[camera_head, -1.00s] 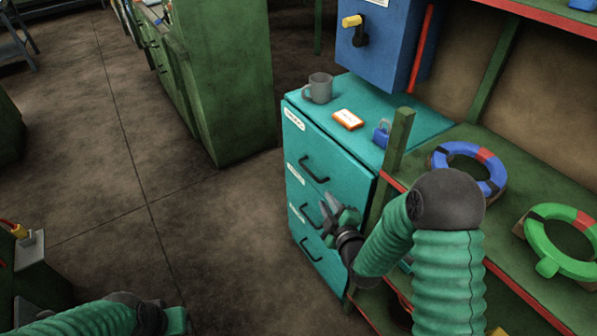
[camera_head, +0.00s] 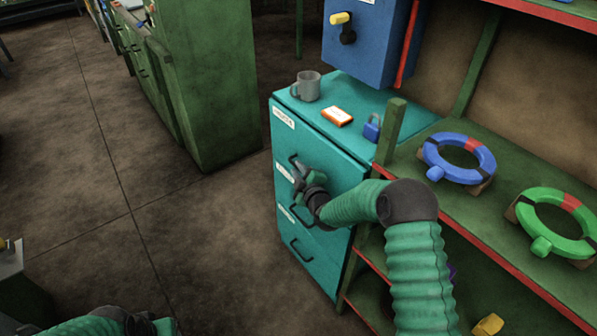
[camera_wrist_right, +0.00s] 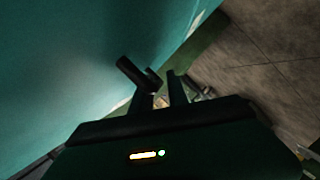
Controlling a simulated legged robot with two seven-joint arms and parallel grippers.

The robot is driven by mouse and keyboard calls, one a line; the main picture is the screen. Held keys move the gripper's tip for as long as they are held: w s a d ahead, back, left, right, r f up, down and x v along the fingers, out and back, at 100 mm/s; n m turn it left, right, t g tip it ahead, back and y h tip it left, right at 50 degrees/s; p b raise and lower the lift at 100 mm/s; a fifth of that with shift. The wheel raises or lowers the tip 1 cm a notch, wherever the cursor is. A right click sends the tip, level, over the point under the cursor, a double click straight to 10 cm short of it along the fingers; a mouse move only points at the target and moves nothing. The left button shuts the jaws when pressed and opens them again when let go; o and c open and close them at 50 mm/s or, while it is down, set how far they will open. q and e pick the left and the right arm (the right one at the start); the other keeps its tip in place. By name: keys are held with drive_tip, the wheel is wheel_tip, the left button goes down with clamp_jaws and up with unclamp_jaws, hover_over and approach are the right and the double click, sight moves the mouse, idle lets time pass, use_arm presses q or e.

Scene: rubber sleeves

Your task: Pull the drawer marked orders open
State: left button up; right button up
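A teal cabinet (camera_head: 338,165) has three drawers with dark bar handles and small white labels. The top label (camera_head: 284,118), middle label (camera_head: 285,172) and lower label (camera_head: 286,213) are too small to read surely. My right gripper (camera_head: 302,174) is at the cabinet front, just below the top drawer's handle (camera_head: 295,160) and above the middle handle (camera_head: 300,217). In the right wrist view, its fingers (camera_wrist_right: 162,92) stand apart, with a dark handle (camera_wrist_right: 135,73) close by the left finger; contact is unclear. My left gripper (camera_head: 160,326) is cut off at the bottom edge.
A grey mug (camera_head: 307,86), an orange-and-white box (camera_head: 338,116) and a blue padlock (camera_head: 372,128) stand on the cabinet. A green shelf with a blue ring (camera_head: 447,166) and a green ring (camera_head: 530,232) adjoins its right side. Floor left of the cabinet is clear.

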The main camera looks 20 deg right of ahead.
drive_tip(key=shift+d+f, duration=0.1)
drive_tip(key=shift+d, duration=0.4)
clamp_jaws()
drive_tip(key=shift+a, duration=0.2)
idle(0.6)
